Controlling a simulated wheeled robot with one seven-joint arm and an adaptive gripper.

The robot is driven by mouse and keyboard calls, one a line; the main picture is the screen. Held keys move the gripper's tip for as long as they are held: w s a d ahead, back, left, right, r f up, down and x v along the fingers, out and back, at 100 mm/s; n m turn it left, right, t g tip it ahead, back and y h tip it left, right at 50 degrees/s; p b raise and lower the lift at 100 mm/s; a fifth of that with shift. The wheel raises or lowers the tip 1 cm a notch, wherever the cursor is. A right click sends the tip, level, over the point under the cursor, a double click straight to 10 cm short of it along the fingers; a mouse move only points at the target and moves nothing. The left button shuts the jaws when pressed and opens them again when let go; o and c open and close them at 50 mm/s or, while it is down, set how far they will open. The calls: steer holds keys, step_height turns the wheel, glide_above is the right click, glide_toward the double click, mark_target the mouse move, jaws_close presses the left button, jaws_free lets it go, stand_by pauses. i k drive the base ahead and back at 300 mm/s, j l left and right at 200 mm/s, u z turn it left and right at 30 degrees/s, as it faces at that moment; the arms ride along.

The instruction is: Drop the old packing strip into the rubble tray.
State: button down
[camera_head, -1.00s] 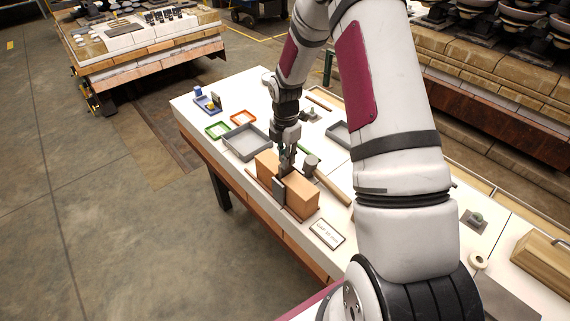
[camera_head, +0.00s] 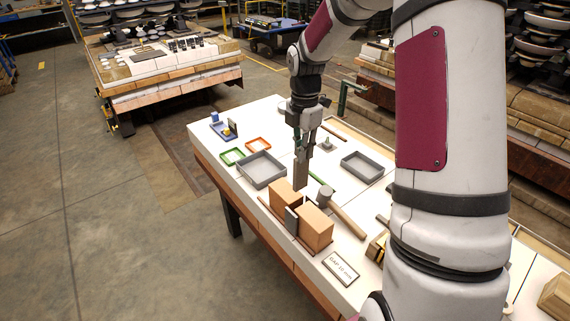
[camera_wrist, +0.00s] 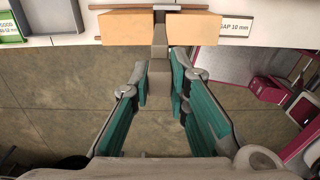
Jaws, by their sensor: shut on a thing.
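My gripper (camera_head: 302,150) is shut on a flat grey-brown strip (camera_head: 300,172), which hangs upright just above and behind two tan blocks (camera_head: 315,226). In the wrist view the strip (camera_wrist: 159,70) reaches out between the teal finger pads toward the gap between the blocks. A dark grey piece (camera_head: 291,219) stands at the front of that gap. Two grey trays lie on the table: one (camera_head: 262,184) left of the gripper and one (camera_head: 361,180) to its right. I cannot tell by a label which is the rubble tray.
A mallet (camera_head: 347,220) lies right of the blocks. Small green (camera_head: 231,156) and orange (camera_head: 258,144) trays and a blue holder (camera_head: 222,133) sit at the far left. A gap sign (camera_head: 340,268) lies in front.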

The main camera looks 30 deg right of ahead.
mark_target(265, 170)
steer(key=i+j+z, duration=0.4)
steer(key=i, duration=0.25)
steer(key=i+j+z, duration=0.45)
steer(key=j, duration=0.25)
steer(key=i, duration=0.05)
